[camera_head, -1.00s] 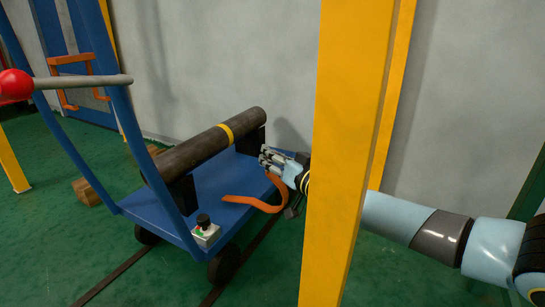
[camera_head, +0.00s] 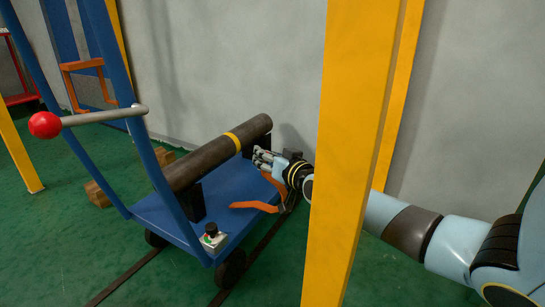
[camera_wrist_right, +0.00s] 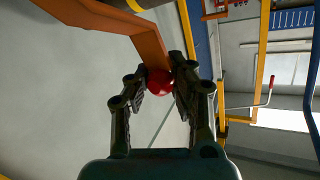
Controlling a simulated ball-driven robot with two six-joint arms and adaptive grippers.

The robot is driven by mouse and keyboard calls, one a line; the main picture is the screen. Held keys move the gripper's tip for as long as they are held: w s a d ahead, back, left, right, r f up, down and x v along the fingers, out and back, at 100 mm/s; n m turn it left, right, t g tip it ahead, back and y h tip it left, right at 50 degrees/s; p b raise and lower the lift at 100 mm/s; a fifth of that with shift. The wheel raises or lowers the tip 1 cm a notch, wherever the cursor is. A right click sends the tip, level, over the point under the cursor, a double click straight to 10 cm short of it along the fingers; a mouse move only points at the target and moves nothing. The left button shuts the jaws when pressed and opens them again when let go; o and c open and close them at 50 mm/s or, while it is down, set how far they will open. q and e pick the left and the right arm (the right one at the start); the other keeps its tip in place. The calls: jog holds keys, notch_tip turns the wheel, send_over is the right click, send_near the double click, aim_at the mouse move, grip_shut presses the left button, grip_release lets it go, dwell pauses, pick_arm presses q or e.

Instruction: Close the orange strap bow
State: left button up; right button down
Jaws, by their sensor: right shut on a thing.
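The orange strap bow (camera_head: 252,206) hangs at the right side of the blue cart (camera_head: 160,209), beside the dark pipe (camera_head: 200,163) with its yellow band. It looks bent, with one flat arm pointing left over the cart's edge. In the right wrist view the orange strap (camera_wrist_right: 150,45) ends at a red ball knob (camera_wrist_right: 159,82). My right gripper (camera_wrist_right: 160,85) is shut on that knob. In the head view my right gripper (camera_head: 262,160) is near the right end of the pipe, and the knob is hidden there. My left gripper is not in view.
A yellow post (camera_head: 350,150) stands in front of my right arm and hides part of it. A grey lever with a red ball (camera_head: 45,125) is at the left. A small button box (camera_head: 213,240) sits on the cart's front edge. The grey wall stands behind.

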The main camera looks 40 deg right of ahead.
jog(key=shift+w+a+r, duration=0.25)
jog(key=shift+w+r, duration=0.2)
jog(key=shift+w, duration=0.15)
jog(key=c, duration=1.1)
grip_release()
jog(key=shift+f, duration=0.1)
